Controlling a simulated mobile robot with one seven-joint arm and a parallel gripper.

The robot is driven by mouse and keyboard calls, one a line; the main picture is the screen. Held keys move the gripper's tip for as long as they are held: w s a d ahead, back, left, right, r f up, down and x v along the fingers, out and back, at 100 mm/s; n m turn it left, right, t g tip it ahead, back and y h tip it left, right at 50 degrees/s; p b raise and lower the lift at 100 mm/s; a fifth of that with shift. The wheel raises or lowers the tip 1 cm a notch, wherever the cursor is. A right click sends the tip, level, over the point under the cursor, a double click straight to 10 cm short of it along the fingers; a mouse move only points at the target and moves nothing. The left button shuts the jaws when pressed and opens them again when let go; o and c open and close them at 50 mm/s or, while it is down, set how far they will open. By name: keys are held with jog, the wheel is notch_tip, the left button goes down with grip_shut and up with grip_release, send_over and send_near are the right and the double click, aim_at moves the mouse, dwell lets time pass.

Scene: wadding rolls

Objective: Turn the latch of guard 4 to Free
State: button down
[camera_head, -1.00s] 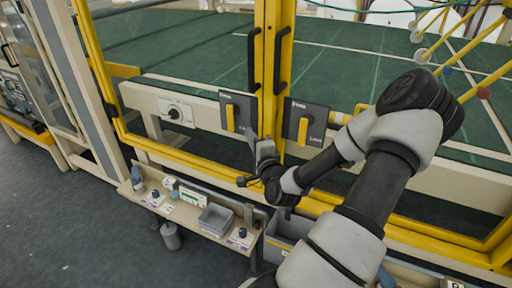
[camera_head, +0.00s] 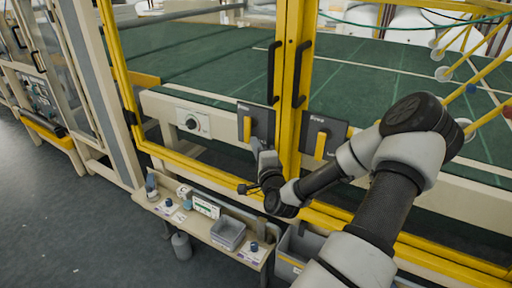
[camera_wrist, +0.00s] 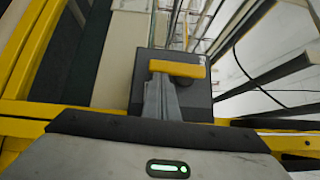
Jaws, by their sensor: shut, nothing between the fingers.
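Two dark latch plates flank the yellow door posts in the head view. The left latch plate (camera_head: 262,121) has a yellow handle (camera_head: 247,129) standing upright. The right latch plate (camera_head: 334,132) also has an upright yellow handle (camera_head: 320,146). Guard numbers are too small to read. My gripper (camera_head: 257,146) is at the lower edge of the left plate. In the wrist view my gripper (camera_wrist: 161,84) is shut and empty, its fingertips in front of or against one end of the yellow handle (camera_wrist: 185,69). Contact cannot be told.
Yellow door frames with black pull handles (camera_head: 271,73) rise beside the latches. A white panel with a round knob (camera_head: 191,123) is to the left. Below, a shelf holds a grey tray (camera_head: 228,234) and small items. Open floor (camera_head: 70,220) lies at left.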

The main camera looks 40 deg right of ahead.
aim_at(245, 141)
jog(key=shift+w+f+b, duration=0.1)
jog(key=shift+f+b, duration=0.15)
jog(key=shift+b, duration=0.1)
jog(key=m+b, duration=0.1)
jog(key=w+f+m+t+h+b, duration=0.1)
jog(key=b, duration=0.1)
jog(key=a+m+t+b, duration=0.1)
jog(key=b, duration=0.1)
jog(key=shift+w+f+m+h, duration=0.25)
jog(key=shift+w+m+h, duration=0.15)
jog(key=shift+w+a+r+b, duration=0.15)
jog(key=shift+w+r+b, duration=0.05)
jog(key=shift+w+b, duration=0.3)
jog(key=w+a+r, duration=0.2)
jog(key=w, duration=0.3)
jog(key=shift+w, duration=0.2)
jog(key=shift+w+a+r, duration=0.1)
jog(key=shift+a+r, duration=0.05)
jog(key=shift+r, duration=0.05)
jog(key=shift+f, duration=0.15)
